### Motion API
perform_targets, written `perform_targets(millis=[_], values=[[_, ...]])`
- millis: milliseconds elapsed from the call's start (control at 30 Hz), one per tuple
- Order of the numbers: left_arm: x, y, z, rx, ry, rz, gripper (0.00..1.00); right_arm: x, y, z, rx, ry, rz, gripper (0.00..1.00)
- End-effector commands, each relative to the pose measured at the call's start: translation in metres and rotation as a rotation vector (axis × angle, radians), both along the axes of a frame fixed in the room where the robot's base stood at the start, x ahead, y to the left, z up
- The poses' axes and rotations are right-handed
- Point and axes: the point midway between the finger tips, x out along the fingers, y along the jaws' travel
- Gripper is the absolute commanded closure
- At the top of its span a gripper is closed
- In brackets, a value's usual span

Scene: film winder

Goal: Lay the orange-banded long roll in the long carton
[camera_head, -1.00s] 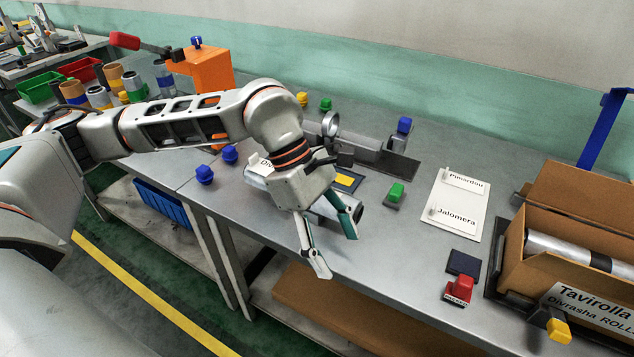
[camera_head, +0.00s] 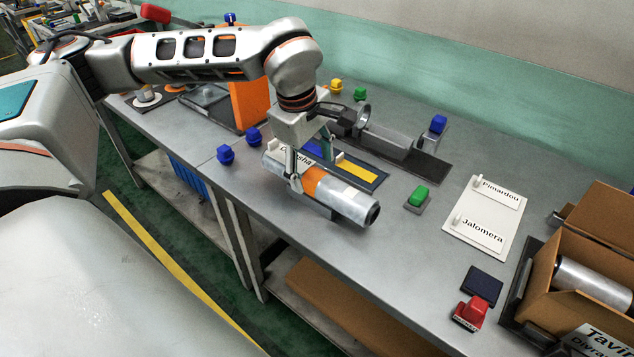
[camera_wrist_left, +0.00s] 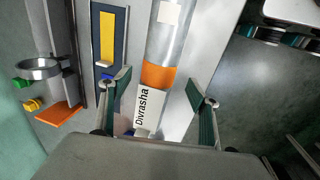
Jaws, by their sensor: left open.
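The orange-banded long roll (camera_head: 338,194) is silver with an orange band and lies on the workbench at its front edge. It also shows in the left wrist view (camera_wrist_left: 165,45), with a white "Divrasha" label. My left gripper (camera_head: 312,170) is open over the roll near the orange band. In the left wrist view its fingers (camera_wrist_left: 160,92) stand on either side of the roll, apart from each other. The long carton (camera_head: 560,248) is open brown cardboard at the right, cut off by the frame. A silver roll (camera_head: 590,284) lies in it. My right gripper is not in view.
A dark tray with a yellow strip (camera_head: 358,170) lies just behind the roll. A green knob (camera_head: 416,196), a white name board (camera_head: 484,216), a dark pad (camera_head: 482,284) and a red block (camera_head: 470,312) lie between roll and carton. A metal fixture (camera_head: 395,140) stands behind.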

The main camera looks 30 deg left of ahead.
Motion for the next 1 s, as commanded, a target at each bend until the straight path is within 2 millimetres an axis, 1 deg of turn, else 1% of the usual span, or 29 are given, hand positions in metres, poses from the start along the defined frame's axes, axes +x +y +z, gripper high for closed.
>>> perform_targets(millis=[33, 200, 300, 467, 500, 567, 600, 667, 700, 1000], values=[[0.002, 0.0, -0.009, 0.0, 0.004, 0.0, 0.38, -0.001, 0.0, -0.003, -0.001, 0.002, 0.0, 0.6], [0.007, 0.0, -0.033, -0.001, 0.006, 0.002, 0.38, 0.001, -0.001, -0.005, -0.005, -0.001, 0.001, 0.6], [0.009, 0.0, -0.038, -0.001, 0.002, 0.001, 0.38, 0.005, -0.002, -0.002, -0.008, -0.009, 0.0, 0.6], [0.009, 0.0, -0.037, -0.001, 0.0, 0.001, 0.38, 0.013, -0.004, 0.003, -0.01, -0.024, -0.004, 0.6], [0.009, 0.0, -0.037, -0.001, 0.0, 0.001, 0.44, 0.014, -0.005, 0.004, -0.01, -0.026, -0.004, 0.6], [0.009, 0.0, -0.036, -0.001, 0.0, 0.001, 0.59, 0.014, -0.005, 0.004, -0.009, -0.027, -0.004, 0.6], [0.009, 0.0, -0.036, -0.001, 0.0, 0.001, 0.7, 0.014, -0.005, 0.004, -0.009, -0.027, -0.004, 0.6], [0.009, 0.0, -0.036, -0.001, 0.001, 0.001, 0.85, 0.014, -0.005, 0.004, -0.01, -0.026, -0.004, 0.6], [0.009, 0.0, -0.037, -0.001, 0.001, 0.001, 0.95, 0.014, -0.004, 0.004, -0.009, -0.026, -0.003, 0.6], [0.01, 0.0, -0.034, -0.001, -0.002, 0.001, 0.95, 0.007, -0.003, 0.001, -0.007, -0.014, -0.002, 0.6]])
